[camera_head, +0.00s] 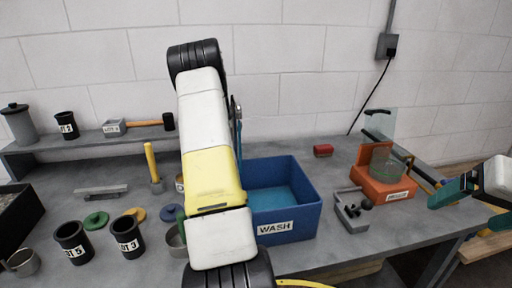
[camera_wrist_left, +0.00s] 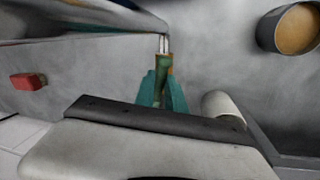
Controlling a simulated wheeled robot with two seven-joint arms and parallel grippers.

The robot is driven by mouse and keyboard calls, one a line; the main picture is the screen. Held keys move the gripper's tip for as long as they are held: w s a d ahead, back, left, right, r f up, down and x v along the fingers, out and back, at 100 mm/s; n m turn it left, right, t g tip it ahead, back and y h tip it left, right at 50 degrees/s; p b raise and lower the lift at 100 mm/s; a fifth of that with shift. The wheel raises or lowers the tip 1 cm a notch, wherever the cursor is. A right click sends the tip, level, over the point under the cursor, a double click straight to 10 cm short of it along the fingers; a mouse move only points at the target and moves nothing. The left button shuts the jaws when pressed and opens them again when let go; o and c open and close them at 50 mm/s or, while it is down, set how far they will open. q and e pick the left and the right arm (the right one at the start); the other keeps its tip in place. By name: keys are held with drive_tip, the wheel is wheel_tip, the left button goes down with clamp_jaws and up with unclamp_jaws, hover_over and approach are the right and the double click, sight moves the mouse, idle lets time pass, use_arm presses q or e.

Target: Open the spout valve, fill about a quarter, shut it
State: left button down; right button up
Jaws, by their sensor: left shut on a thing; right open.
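My left gripper (camera_wrist_left: 162,80) shows in the left wrist view as teal fingers shut on a slim greenish-brown handle with a pale metal stem (camera_wrist_left: 163,45). In the head view my white and yellow left arm hides this gripper. A blue and metal upright part (camera_head: 237,118) shows just right of that arm; I cannot tell whether it is the spout valve. A grey cup with a tan inside (camera_wrist_left: 292,28) is at upper right in the wrist view. My right gripper (camera_head: 452,192) is open and empty at the right, beside the orange holder. No liquid flow is visible.
A blue WASH bin (camera_head: 300,218) stands right of my left arm. An orange holder (camera_head: 370,188) carries a clear beaker (camera_head: 385,165). A grey tray (camera_head: 348,212) and red block (camera_head: 323,150) are nearby. Black cups (camera_head: 72,242) and lids crowd the left.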

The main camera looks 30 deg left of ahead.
use_arm(q)
drive_tip(key=c, duration=1.4)
unclamp_jaws()
wheel_tip(320, 180, up, 8)
drive_tip(key=a, duration=0.1)
drive_tip(key=shift+s+a, duration=0.15)
drive_tip(key=shift+s, duration=0.15)
drive_tip(key=shift+f, duration=0.15)
